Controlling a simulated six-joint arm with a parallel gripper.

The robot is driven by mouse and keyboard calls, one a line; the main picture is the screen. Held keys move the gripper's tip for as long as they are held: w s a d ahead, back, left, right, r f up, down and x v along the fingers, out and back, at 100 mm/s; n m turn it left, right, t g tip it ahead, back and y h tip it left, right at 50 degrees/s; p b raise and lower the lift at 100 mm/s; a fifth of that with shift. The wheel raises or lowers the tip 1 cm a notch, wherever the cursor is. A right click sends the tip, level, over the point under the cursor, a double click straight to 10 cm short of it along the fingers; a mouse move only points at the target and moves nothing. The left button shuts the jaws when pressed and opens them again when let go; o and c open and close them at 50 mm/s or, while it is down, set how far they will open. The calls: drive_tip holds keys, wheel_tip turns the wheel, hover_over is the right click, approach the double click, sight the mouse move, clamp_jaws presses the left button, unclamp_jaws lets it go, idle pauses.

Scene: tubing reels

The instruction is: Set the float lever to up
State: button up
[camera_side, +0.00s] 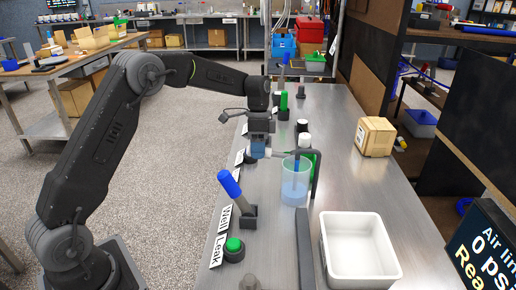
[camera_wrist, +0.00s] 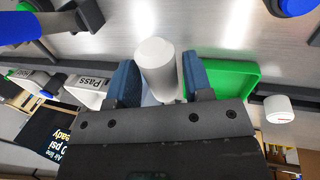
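A white cylindrical handle (camera_wrist: 156,60) shows between the blue fingers of my gripper (camera_wrist: 160,72) in the wrist view. The fingers stand apart, one on each side, with narrow gaps near the handle's lower part. The lever's base is mostly hidden by my gripper.
A white tray (camera_side: 355,255) and a cardboard box (camera_side: 374,137) are on the right.

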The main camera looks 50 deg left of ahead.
clamp_jaws()
drive_tip(key=shift+w+d+r+n+g+y, duration=0.15)
drive_tip(key=shift+w+d+r+g+y, duration=0.15)
drive_tip(key=shift+r+g+y, duration=0.4)
drive_tip(key=shift+w+d+r+n+g+y, duration=0.1)
drive_tip(key=shift+w+d+r+g+y, duration=0.15)
drive_tip(key=shift+r+g+y, duration=0.4)
drive_tip(key=shift+w+d+r+n+g+y, duration=0.15)
drive_tip(key=shift+w+d+r+g+y, duration=0.25)
drive_tip(key=shift+r, duration=0.5)
drive_tip(key=shift+s+a, duration=0.1)
drive_tip(key=shift+a, duration=0.05)
drive_tip(key=shift+o, duration=1.4)
unclamp_jaws()
